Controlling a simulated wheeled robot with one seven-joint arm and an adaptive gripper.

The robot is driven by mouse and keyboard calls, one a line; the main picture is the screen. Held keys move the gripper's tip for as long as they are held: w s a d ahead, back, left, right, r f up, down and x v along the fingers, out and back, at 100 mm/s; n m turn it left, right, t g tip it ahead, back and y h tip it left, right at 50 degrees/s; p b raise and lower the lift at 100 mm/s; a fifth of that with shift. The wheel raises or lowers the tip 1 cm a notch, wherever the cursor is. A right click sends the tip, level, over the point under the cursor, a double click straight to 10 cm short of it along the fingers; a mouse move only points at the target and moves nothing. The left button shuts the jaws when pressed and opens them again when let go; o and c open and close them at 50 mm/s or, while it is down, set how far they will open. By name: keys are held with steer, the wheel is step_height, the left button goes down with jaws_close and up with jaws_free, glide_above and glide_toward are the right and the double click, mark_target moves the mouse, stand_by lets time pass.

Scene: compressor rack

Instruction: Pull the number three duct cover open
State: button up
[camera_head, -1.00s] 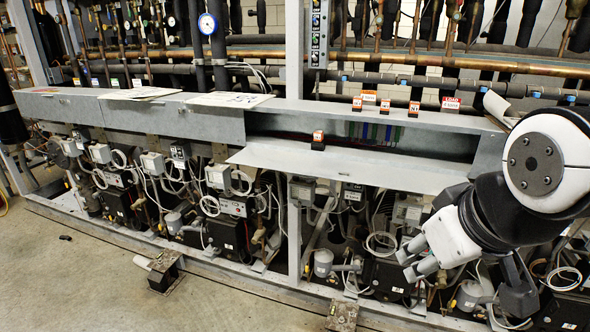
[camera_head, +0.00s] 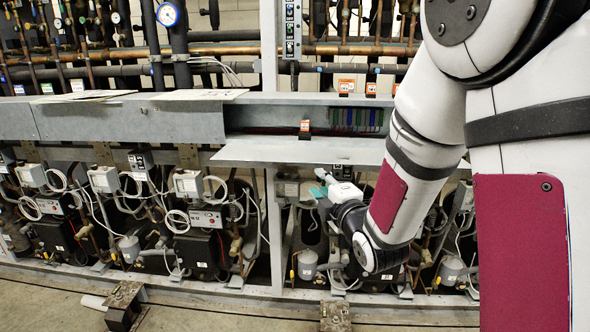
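A long grey metal duct (camera_head: 262,99) runs across the rack. Its section right of the middle has a cover (camera_head: 300,151) lying open, folded forward as a flat shelf, with coloured wires (camera_head: 357,120) visible inside. The sections to the left have closed front covers (camera_head: 178,122). I cannot read any number that says which cover is number three. My gripper (camera_head: 319,191) is just below the open cover's front edge in the picture, with teal at its fingertips. The fingers are small and partly merge with the parts behind, so their opening and any contact are unclear.
An orange-labelled block (camera_head: 305,128) stands at the open section. Orange tags (camera_head: 346,86) and flat sheets (camera_head: 200,94) are on the duct top. Compressors, boxes and looped cables (camera_head: 208,217) crowd below. My arm hides the right side. Bare floor (camera_head: 40,305) shows at the lower left.

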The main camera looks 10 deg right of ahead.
mark_target(303, 164)
steer(key=w, duration=0.9)
steer(key=w+a, duration=0.1)
steer(key=w, duration=0.3)
steer(key=shift+w+f, duration=0.2)
steer(key=shift+w, duration=0.2)
jaws_close()
